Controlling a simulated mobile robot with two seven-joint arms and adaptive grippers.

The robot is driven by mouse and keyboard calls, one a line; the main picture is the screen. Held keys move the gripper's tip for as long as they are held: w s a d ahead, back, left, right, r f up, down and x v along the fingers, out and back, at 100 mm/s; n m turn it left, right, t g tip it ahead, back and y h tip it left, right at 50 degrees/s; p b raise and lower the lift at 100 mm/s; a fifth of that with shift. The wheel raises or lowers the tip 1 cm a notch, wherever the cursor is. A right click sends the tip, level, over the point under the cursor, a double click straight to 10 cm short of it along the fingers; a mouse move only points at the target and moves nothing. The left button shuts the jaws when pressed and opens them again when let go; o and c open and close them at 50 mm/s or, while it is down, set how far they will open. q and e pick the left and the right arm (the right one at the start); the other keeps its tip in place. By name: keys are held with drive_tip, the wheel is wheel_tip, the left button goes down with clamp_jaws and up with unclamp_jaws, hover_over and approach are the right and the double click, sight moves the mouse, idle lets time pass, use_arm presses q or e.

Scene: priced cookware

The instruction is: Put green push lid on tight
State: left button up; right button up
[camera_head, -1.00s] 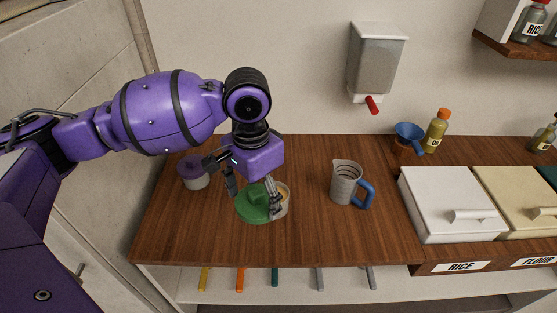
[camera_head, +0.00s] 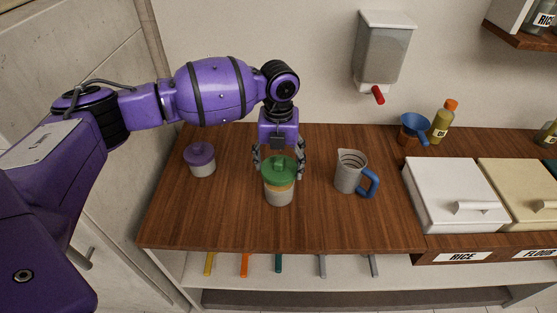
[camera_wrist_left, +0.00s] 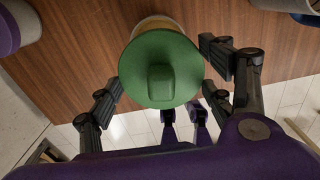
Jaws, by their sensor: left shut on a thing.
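The green lid (camera_head: 279,167) sits level over the mouth of a clear jar (camera_head: 279,197) with an orange-tan band below the lid. My left gripper (camera_head: 279,172) comes down from behind, its fingers at opposite sides of the lid, shut on it. In the left wrist view the round lid (camera_wrist_left: 160,50) with its raised knob lies between the fingertips and hides most of the jar (camera_wrist_left: 157,22). Whether the lid is pressed fully down cannot be told.
A jar with a purple lid (camera_head: 201,156) stands at left. A measuring jug (camera_head: 350,172) with a blue handle stands close at right. White (camera_head: 450,185) and cream (camera_head: 520,180) bins are farther right. The wooden counter (camera_head: 225,222) is clear in front.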

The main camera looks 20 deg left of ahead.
sight(278, 172)
use_arm(q)
drive_tip(key=m, duration=0.1)
drive_tip(key=w+m, duration=0.1)
drive_tip(key=m, duration=0.1)
drive_tip(key=shift+w+a+f, duration=0.15)
drive_tip(key=shift+a+f, duration=0.05)
drive_tip(key=shift+f, duration=0.1)
use_arm(e)
drive_tip(key=shift+w+a, duration=0.1)
drive_tip(key=shift+a, duration=0.05)
drive_tip(key=shift+w+r, duration=0.1)
drive_tip(key=shift+w, duration=0.1)
use_arm(q)
drive_tip(key=shift+f, duration=0.1)
drive_tip(key=shift+f+b, duration=0.55)
drive_tip(key=shift+f, duration=1.7)
drive_tip(key=shift+w, duration=0.1)
use_arm(e)
drive_tip(key=shift+s+f, duration=0.3)
drive_tip(key=shift+f, duration=0.15)
drive_tip(key=shift+w, duration=0.1)
drive_tip(key=shift+d+f, duration=0.15)
drive_tip(key=shift+d, duration=0.2)
